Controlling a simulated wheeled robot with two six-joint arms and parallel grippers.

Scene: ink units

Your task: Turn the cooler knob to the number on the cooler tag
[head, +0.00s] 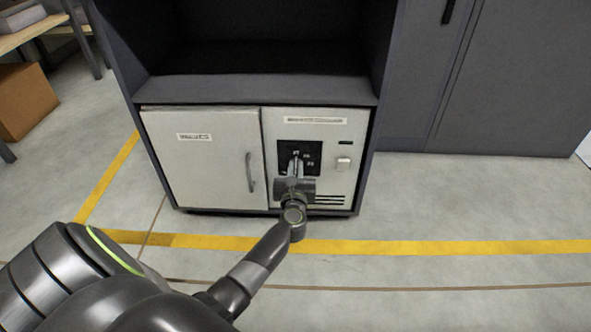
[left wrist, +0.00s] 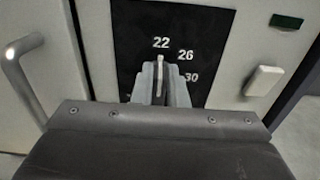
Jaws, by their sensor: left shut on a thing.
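The cooler knob (left wrist: 161,72) shows as a pale narrow bar between my left gripper's fingers, in front of a black dial plate (left wrist: 215,55). Its upper end points at about 22; 26 and 30 are printed further round to the right. My left gripper (left wrist: 161,85) is shut on the knob and hides most of it and the lower dial. In the head view the left gripper (head: 296,168) reaches the black dial plate (head: 284,152) on the right-hand panel. A white strip label (head: 315,121) sits above the dial; its text is too small to read. My right gripper is not in view.
A closed door (head: 205,175) with a handle (head: 250,172) and an unreadable label (head: 194,137) is left of the panel. A white switch (head: 343,164) and dark small window (head: 345,142) are right of the dial. Open floor lies in front, crossed by yellow tape (head: 450,247).

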